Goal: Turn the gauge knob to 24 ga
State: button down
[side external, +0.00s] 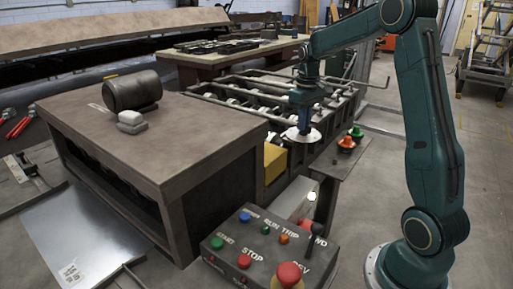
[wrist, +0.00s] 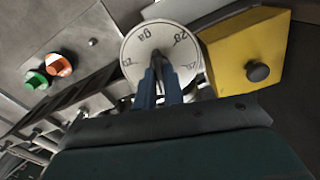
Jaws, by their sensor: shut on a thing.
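The gauge dial is a round white plate with dark markings. It shows in the side external view (side external: 293,135) beside the roller frame and in the wrist view (wrist: 135,48). "ga" and a number that looks like 20 or 28 are readable; other marks are partly covered, and I cannot make out 24 or a pointer setting. My gripper (wrist: 158,62) is over the dial's middle, its blue fingers shut on the gauge knob, whose dark tip (wrist: 157,56) shows between them. In the side external view my gripper (side external: 304,126) points down onto the dial.
A yellow box (wrist: 235,50) with a dark knob sits close beside the dial. An orange knob (side external: 346,142) and a green knob (side external: 356,131) stand on the other side. A control panel (side external: 235,258) with a red mushroom button and lever is in front; a brown table (side external: 190,135) is left.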

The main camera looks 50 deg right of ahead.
jog(key=shift+n, duration=1.2)
jog(key=c, duration=1.5)
grip_release()
jog(key=shift+r, duration=0.15)
notch_tip(320, 180, up, 14)
jog(key=shift+f, duration=0.2)
